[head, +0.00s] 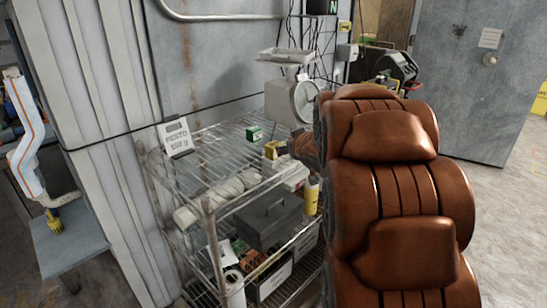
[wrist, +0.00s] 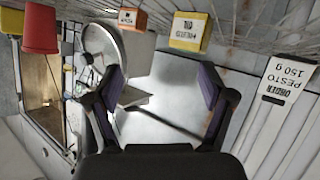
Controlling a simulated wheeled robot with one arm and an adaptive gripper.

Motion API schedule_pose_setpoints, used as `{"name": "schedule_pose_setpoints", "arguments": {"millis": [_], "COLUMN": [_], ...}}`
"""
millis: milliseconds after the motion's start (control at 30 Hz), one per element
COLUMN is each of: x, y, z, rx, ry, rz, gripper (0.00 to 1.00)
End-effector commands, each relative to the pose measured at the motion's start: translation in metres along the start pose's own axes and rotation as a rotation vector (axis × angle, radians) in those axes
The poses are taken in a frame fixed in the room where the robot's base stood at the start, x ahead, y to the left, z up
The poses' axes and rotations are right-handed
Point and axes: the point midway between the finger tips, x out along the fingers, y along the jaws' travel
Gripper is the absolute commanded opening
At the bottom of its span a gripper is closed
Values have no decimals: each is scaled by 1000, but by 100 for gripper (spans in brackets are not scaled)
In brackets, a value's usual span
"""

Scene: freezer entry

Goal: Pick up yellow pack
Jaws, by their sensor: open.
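In the head view, a small yellow pack (head: 271,150) stands on the top wire shelf, just left of the end of my brown arm. The wrist view is upside down. In it, a yellow pack (wrist: 188,32) with dark lettering stands at the upper middle, above the gap between my fingers in the picture. My gripper (wrist: 160,80) is open, its two dark fingers wide apart with nothing between them. The pack is beyond the fingers and not touched. In the head view my fingers are hidden by my arm.
A green pack (head: 254,133) stands on the same rack (head: 205,145). An orange pack (wrist: 132,18) is beside the yellow one. A dial scale (head: 292,98) stands at the back, and a pesto order sign (head: 175,137) at the left. A grey toolbox (head: 270,218) sits below.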

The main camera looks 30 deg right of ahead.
Motion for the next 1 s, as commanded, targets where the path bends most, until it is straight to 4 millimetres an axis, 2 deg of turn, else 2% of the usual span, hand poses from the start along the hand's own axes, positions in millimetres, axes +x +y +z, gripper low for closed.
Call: {"name": "schedule_pose_setpoints", "arguments": {"millis": [33, 100, 300, 500, 733, 867, 1000], "x": [14, 26, 46, 48, 38, 35, 42], "y": [6, 9, 10, 5, 0, -3, -8], "z": [3, 1, 2, 14, 29, 30, 23], "rx": [1, 2, 19, 55, 103, 111, 110], "ry": [45, 113, 274, 397, 483, 500, 504], "rz": [-21, -67, -217, -379, -526, -559, -564], "gripper": [81, 81, 81, 81, 81, 81, 81]}}
